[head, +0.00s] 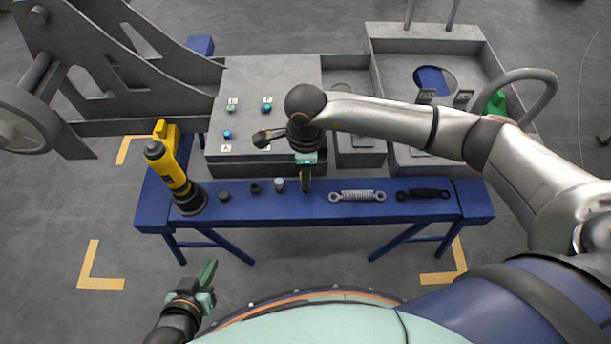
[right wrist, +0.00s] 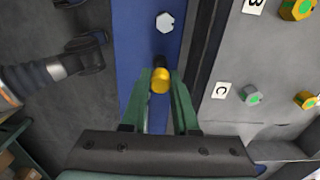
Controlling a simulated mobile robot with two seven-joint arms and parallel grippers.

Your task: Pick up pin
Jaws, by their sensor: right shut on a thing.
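My right gripper (head: 305,178) is over the blue bench, just right of a small grey hex-topped piece (head: 279,184). In the right wrist view my right gripper (right wrist: 160,88) is shut on a yellow-topped pin (right wrist: 161,80), its green fingers on either side. In the head view the pin is hidden by the gripper. I cannot tell whether the pin is clear of the bench. My left gripper (head: 206,278) is low at the front left, away from the bench, and appears empty; its jaw opening is unclear.
The blue bench (head: 310,212) also bears a yellow-black tool (head: 170,175), two dark caps (head: 224,196) (head: 254,188), a grey spring (head: 357,196) and a black damper (head: 424,194). Behind stands a grey chassis (head: 265,75) with labelled studs.

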